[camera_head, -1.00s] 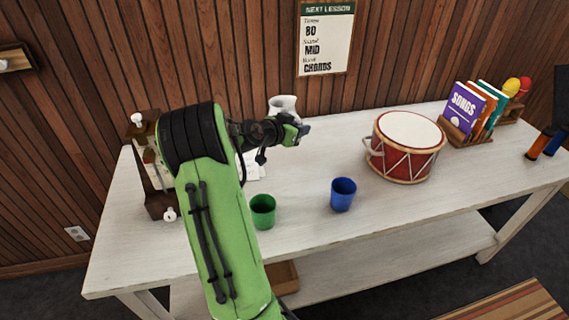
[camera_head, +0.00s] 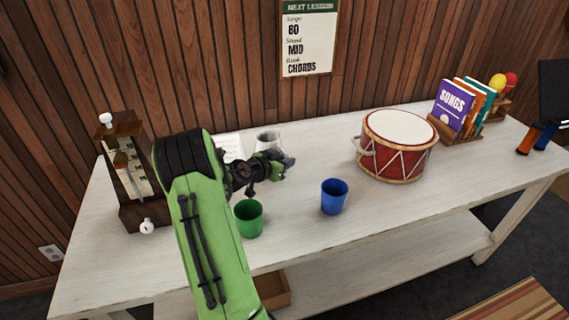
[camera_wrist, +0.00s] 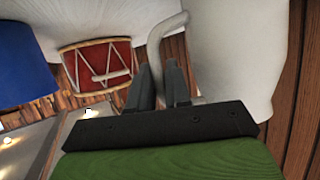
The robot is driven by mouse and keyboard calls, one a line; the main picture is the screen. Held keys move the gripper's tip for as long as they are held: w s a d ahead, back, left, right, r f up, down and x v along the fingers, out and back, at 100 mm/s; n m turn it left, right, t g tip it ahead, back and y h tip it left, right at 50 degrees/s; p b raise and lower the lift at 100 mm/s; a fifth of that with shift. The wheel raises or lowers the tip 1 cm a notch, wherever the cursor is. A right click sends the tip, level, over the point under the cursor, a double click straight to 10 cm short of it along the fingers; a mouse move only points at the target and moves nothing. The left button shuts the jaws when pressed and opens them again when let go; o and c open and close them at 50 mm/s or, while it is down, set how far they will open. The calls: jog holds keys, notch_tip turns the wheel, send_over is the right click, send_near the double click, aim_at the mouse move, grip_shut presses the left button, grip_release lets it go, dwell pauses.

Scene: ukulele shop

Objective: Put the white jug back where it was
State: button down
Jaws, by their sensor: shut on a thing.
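The white jug (camera_head: 268,139) is at the left-middle part of the white table, partly hidden behind my gripper. My gripper (camera_head: 284,166) reaches in from the left, low over the table. In the wrist view the jug's body (camera_wrist: 243,55) fills the right side, and its curved handle (camera_wrist: 155,48) runs down between the fingers of my gripper (camera_wrist: 160,82), which are shut on it. The jug looks roughly upright. I cannot tell whether its base touches the tabletop.
A green cup (camera_head: 249,219) and a blue cup (camera_head: 334,197) stand in front of the jug. A red drum (camera_head: 396,148) is to the right. A wooden metronome (camera_head: 128,172) and a white sheet (camera_head: 230,147) are to the left. The table (camera_head: 300,235) is clear near its front edge.

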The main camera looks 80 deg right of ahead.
jog(key=c, duration=1.1)
grip_release()
jog(key=shift+r, duration=0.1)
jog(key=w+a+r+n+t+y, duration=0.25)
jog(key=w+a, duration=0.25)
jog(key=a, duration=0.7)
jog(key=w+a+r+n+t+y, duration=0.2)
jog(key=w+a+r+n+t, duration=0.25)
jog(key=a, duration=0.65)
jog(key=w+a+r+n+t+y, duration=0.25)
jog(key=w+a, duration=0.35)
jog(key=a, duration=0.6)
jog(key=s+a+r+n+y, duration=0.1)
jog(key=s+a+n, duration=0.1)
jog(key=a+n, duration=0.2)
jog(key=s+a+n+t+y, duration=0.1)
jog(key=s+a+n+y, duration=0.1)
jog(key=a+n, duration=0.3)
jog(key=s+a+r+n+t+y, duration=0.1)
jog(key=s+a+n+y, duration=0.1)
jog(key=a, duration=0.7)
jog(key=shift+s+a+r+n+p, duration=0.2)
jog(key=shift+s+n, duration=0.2)
jog(key=shift+n, duration=0.3)
jog(key=shift+s+a+r+n+p, duration=0.2)
jog(key=shift+s+n, duration=0.15)
jog(key=shift+n, duration=0.3)
